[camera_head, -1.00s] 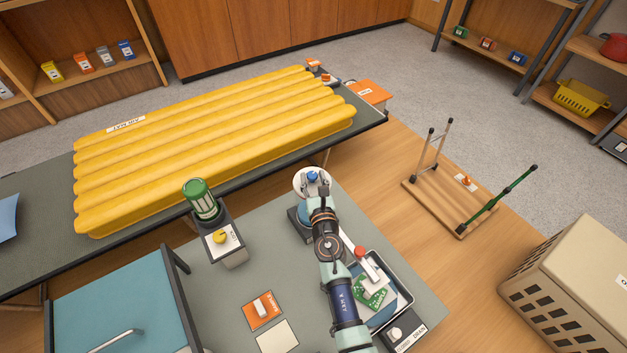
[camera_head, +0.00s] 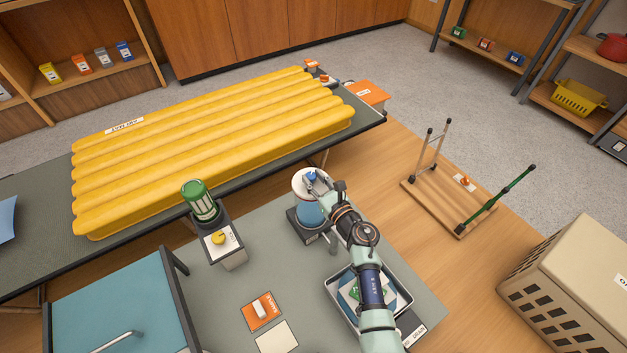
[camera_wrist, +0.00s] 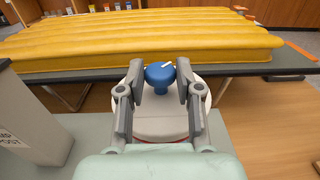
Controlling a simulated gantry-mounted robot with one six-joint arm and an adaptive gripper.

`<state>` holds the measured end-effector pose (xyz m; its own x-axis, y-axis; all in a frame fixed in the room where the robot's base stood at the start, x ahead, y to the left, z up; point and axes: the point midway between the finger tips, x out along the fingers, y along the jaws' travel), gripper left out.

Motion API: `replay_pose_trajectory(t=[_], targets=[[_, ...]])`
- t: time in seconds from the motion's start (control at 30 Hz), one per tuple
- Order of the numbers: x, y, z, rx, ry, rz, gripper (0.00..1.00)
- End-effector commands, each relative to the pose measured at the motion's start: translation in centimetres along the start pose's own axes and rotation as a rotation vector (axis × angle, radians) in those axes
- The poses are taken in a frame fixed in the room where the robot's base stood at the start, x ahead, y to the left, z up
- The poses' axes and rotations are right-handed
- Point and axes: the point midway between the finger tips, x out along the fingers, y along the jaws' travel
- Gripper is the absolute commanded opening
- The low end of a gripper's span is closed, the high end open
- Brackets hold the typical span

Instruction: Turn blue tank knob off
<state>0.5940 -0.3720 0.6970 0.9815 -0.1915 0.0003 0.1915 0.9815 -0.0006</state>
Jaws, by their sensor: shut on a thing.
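The blue knob (camera_head: 311,175) sits on top of the white-topped blue tank (camera_head: 310,213), which stands on a dark base on the grey-green table. My gripper (camera_head: 314,181) reaches over the tank top from the lower right. In the wrist view the blue knob (camera_wrist: 160,77) has a white pointer mark slanting to the upper right. The two fingers of my gripper (camera_wrist: 159,84) stand on either side of the knob and are shut on it. The tank's white top (camera_wrist: 160,120) lies under the fingers. My arm hides part of the tank's right side.
A green canister (camera_head: 200,200) on a grey stand with a yellow knob (camera_head: 218,238) is left of the tank. A tray (camera_head: 340,295) lies partly under my arm. A yellow air mat (camera_head: 215,150) lies on the table behind. An orange card (camera_head: 264,311) lies in front.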

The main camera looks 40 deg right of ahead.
Motion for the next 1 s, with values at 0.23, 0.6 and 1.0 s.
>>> replay_pose_trajectory(t=[0.23,0.6,1.0], targets=[[0.01,-0.47,-0.40,0.002,0.008,0.162,0.00],[-0.08,-0.58,-0.42,0.002,0.007,0.283,0.00],[-0.10,-0.57,-0.34,0.001,0.005,0.292,0.00]])
